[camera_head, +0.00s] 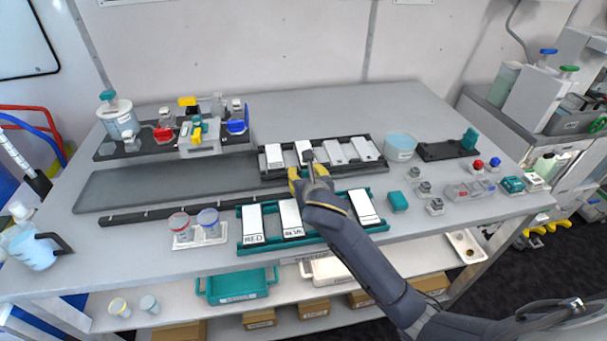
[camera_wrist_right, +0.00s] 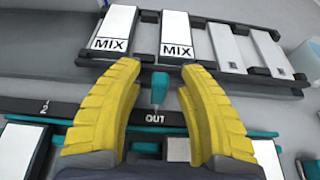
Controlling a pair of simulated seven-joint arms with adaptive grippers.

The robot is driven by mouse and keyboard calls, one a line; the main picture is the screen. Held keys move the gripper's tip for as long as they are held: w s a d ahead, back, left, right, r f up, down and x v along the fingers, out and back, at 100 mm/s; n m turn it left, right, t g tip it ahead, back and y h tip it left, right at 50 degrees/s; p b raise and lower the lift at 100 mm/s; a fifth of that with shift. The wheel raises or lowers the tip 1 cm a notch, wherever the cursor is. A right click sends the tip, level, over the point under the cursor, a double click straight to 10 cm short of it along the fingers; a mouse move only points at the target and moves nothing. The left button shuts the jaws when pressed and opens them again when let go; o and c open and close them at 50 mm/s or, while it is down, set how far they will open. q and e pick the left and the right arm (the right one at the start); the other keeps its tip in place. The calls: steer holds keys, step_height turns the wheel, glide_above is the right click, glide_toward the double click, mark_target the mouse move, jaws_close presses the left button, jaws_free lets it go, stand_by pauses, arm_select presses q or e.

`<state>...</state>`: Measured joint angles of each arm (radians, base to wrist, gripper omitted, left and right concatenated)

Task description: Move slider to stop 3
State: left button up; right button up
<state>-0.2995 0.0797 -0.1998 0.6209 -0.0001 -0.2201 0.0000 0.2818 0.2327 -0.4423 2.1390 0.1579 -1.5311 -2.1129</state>
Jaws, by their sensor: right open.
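The slider (camera_wrist_right: 160,88) is a small teal knob on a stem in the right wrist view. It stands at the dark rail near the printed word OUT. My right gripper (camera_wrist_right: 158,85) is open, with its yellow fingers on either side of the knob and a gap visible to each. In the head view my right gripper (camera_head: 308,170) is over the rail's right part and hides the slider. The dark rail (camera_head: 165,213) runs left from there, with small marks along it. A mark 2 shows left of OUT in the wrist view; I cannot make out a 3. My left gripper is not in view.
A black rack (camera_head: 268,177) with white MIX cartridges lies just behind the gripper. A teal rack (camera_head: 240,228) with white cartridges lies in front. Two lidded cups (camera_head: 208,217) stand left of it. A grey strip (camera_head: 120,187) behind the rail is clear.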

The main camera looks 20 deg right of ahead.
steer(key=shift+c, duration=0.2)
jaws_close()
steer(key=shift+a, duration=0.1)
